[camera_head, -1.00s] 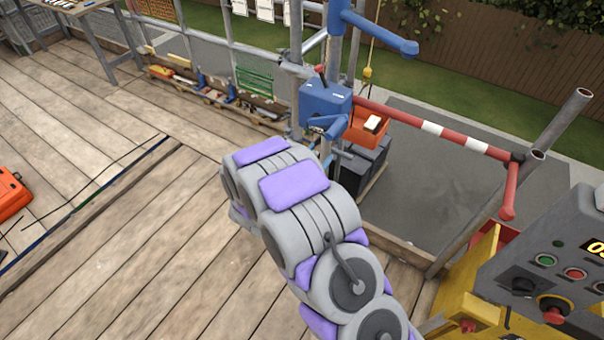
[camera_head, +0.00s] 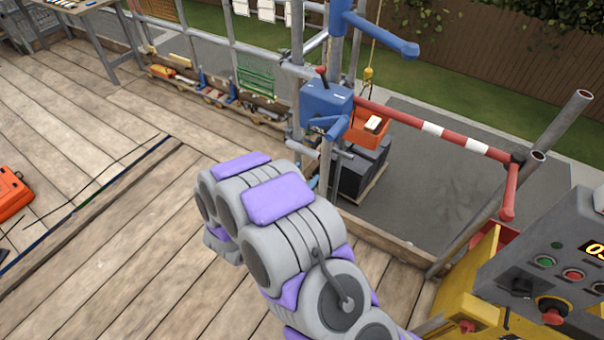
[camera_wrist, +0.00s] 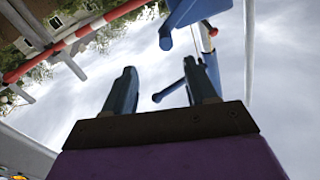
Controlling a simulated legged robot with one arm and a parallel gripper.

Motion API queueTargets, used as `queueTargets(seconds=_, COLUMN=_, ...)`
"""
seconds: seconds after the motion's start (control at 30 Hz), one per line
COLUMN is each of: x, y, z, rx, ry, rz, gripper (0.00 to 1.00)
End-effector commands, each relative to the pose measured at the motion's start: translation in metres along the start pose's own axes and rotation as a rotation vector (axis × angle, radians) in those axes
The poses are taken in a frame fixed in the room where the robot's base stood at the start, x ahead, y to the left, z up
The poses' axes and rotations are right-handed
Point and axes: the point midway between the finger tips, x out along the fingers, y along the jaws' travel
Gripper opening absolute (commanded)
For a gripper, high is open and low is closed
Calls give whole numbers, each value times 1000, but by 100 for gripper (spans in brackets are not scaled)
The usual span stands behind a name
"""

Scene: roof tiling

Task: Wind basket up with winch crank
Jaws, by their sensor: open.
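The blue winch box (camera_head: 326,103) is mounted on the scaffold post. A blue crank-like lever (camera_head: 336,128) sits at its lower front. An orange basket (camera_head: 366,134) with a pale block in it shows behind the post, below the striped rail. My gripper is mostly hidden behind my arm in the head view, just below the winch. In the wrist view my gripper (camera_wrist: 160,84) is open and empty, pointing up at the sky. A blue bar with a rounded end (camera_wrist: 170,92) shows between and beyond the fingers; I cannot tell if it is the crank.
A red-and-white rail (camera_head: 432,128) runs right from the post. A blue davit arm (camera_head: 380,34) is above the winch, and a yellow hook (camera_head: 369,73) hangs behind. A grey control panel (camera_head: 545,270) stands at right. The plank deck (camera_head: 110,220) at left is largely clear.

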Motion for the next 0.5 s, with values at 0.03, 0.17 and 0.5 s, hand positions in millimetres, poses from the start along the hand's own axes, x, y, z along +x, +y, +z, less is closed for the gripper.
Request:
queueTargets(seconds=0.03, x=0, y=0, z=0, rx=0, ry=0, rz=0, gripper=57)
queueTargets(seconds=0.17, x=0, y=0, z=0, rx=0, ry=0, rz=0, gripper=57)
queueTargets(seconds=0.5, x=10, y=-26, z=10, rx=103, ry=-237, rz=-40, gripper=57)
